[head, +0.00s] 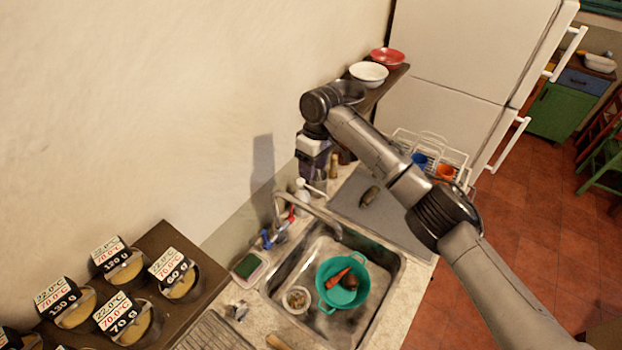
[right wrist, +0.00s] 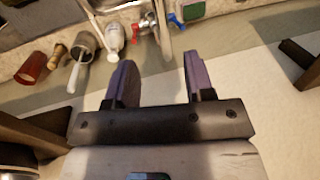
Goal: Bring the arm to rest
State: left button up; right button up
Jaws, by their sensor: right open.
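My right arm (head: 372,145) reaches in from the lower right of the head view and bends down near the wall. Its gripper (head: 316,164) hangs beside the wall shelf (head: 378,92), above the back of the counter, with its fingers pointing down. In the right wrist view the gripper (right wrist: 160,80) has its two purple fingers apart, with nothing between them. My left gripper is in neither view.
A white bowl (head: 368,74) and a red bowl (head: 387,57) stand on the wall shelf close to the arm. Below are the faucet (head: 308,208), the sink (head: 385,270) with a green colander (head: 331,297), and a dish rack (head: 452,156). Another shelf (head: 165,240) holds several labelled jars.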

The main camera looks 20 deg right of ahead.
jog(key=shift+r, duration=0.45)
